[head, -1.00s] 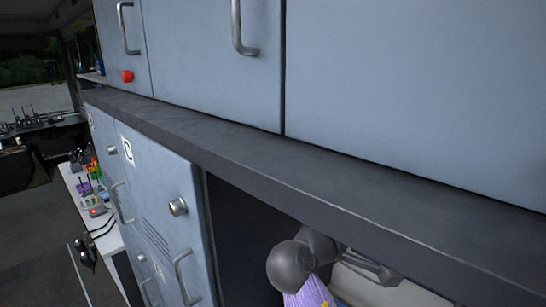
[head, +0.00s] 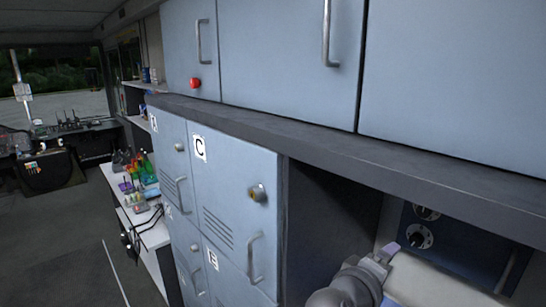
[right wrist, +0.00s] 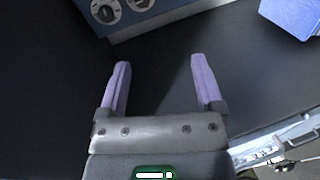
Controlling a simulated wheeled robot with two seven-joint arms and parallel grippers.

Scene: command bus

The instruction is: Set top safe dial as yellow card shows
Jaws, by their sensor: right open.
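A dark blue safe front (head: 455,250) sits inside the open compartment at the right of the head view. The top safe dial (head: 427,212) is partly cut off by the shelf edge above it. A second round dial (head: 419,236) with pale marks is just below. Two dials (right wrist: 105,12) also show at the top of the right wrist view, but their settings are too small to read. My right gripper (right wrist: 160,70) is open and empty, its lilac fingers pointing toward the safe and apart from it. In the head view it (head: 385,253) is just before the compartment. No yellow card shows, nor my left gripper.
A dark shelf edge (head: 330,140) runs above the compartment. Blue-grey lockers (head: 235,190) with handles stand left of it. In the right wrist view a blue box (right wrist: 293,14) is at upper right. A white counter (head: 150,225) with items and clear floor lie farther left.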

